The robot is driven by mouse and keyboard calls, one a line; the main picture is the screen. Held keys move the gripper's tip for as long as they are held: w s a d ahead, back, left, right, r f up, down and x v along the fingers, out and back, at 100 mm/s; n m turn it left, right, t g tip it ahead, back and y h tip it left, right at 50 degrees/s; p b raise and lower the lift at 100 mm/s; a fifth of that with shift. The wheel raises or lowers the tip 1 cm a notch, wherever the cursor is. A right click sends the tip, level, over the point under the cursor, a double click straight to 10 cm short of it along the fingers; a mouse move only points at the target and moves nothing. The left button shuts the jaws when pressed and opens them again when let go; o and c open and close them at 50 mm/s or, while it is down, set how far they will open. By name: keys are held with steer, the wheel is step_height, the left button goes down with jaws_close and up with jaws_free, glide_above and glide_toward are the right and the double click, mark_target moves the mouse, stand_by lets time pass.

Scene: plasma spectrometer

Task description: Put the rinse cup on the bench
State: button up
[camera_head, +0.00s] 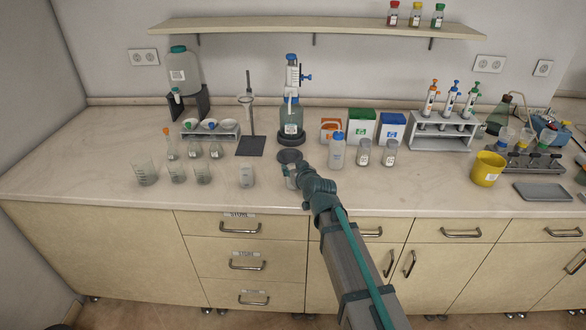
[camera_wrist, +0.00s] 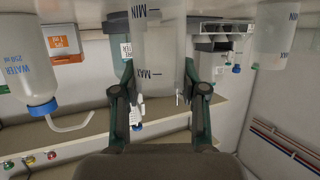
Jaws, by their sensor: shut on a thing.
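A clear cup (camera_head: 289,181) is at my gripper (camera_head: 296,169), over the middle front of the bench (camera_head: 265,200). It is probably the rinse cup, but I can read no name on it. In the wrist view the cup (camera_wrist: 158,50), marked MIN and MAX, fills the space between the two fingers of my gripper (camera_wrist: 160,82), which is shut on it. My arm partly hides the cup in the head view. I cannot tell whether its base touches the bench.
A similar clear cup (camera_head: 247,176) stands to the left. A bottle dispenser (camera_head: 291,118) stands behind. A water wash bottle (camera_head: 337,151) and two jars (camera_head: 364,152) (camera_head: 389,152) stand close on the right.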

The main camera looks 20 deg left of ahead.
steer(key=shift+f, duration=0.25)
steer(key=o, duration=1)
steer(key=shift+r, duration=0.1)
steer(key=shift+r, duration=0.1)
steer(key=shift+r, duration=0.2)
steer(key=b+v, duration=0.2)
steer(key=v, duration=1)
steer(key=shift+w+d+f, duration=0.1)
